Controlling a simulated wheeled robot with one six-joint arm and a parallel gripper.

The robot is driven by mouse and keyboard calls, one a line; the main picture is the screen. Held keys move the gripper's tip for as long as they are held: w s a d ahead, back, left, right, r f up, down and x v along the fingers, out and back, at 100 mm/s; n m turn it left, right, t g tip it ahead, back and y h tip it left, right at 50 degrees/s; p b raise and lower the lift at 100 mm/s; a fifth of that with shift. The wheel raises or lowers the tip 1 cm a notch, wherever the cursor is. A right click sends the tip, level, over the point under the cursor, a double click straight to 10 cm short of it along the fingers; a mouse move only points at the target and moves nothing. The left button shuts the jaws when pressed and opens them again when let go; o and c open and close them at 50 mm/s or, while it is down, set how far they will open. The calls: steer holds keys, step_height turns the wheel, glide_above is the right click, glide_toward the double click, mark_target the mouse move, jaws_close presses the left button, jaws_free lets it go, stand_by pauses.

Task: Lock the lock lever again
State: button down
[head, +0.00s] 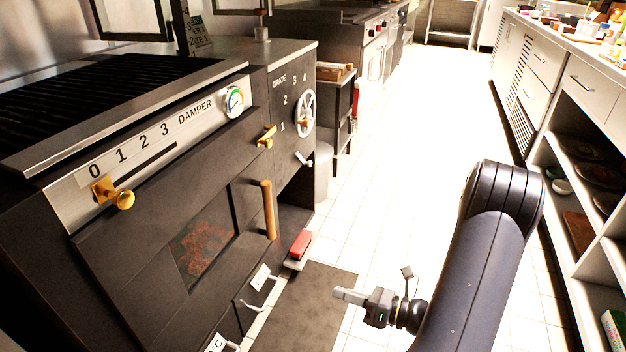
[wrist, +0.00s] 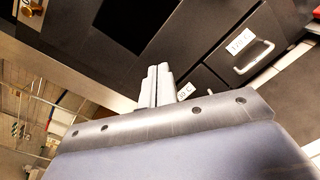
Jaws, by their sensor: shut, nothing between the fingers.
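A small brass lever (head: 267,136) sits on the dark range's front, above the oven door's upright handle (head: 268,210). A small pale lever (head: 303,159) sits below the handwheel (head: 305,113). No label tells me which of the two is the lock lever. My gripper (head: 340,294) is low in front of the range, over the floor mat and well apart from both levers. Its fingers are together and empty. In the wrist view the pale fingers (wrist: 157,75) point toward the range's lower front.
A brass damper knob (head: 118,196) sticks out at the range's left. Labelled drawers with handles (wrist: 252,68) are low on the front. A red block (head: 300,243) lies near the range's foot. Open shelves (head: 590,210) line the right; the tiled aisle (head: 400,150) is clear.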

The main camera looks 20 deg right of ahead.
steer(key=s+d+f+m+t+h+p, duration=0.1)
steer(key=s+d+f+m+t+h, duration=0.1)
steer(key=d+m+h, duration=0.4)
steer(key=s+d+f+m+t+h+p, duration=0.1)
steer(key=s+d+f+m+t+h, duration=0.1)
steer(key=d+m+h, duration=0.5)
steer(key=s+d+f+m+t+h+p, duration=0.1)
steer(key=s+d+f+m+t+h, duration=0.2)
steer(key=d+f+m+h, duration=0.3)
steer(key=d+m, duration=0.3)
steer(key=d, duration=0.1)
steer(key=shift+s+d+m, duration=0.25)
steer(key=shift+s+m, duration=0.05)
steer(key=shift+s, duration=0.05)
steer(key=shift+w+a, duration=0.1)
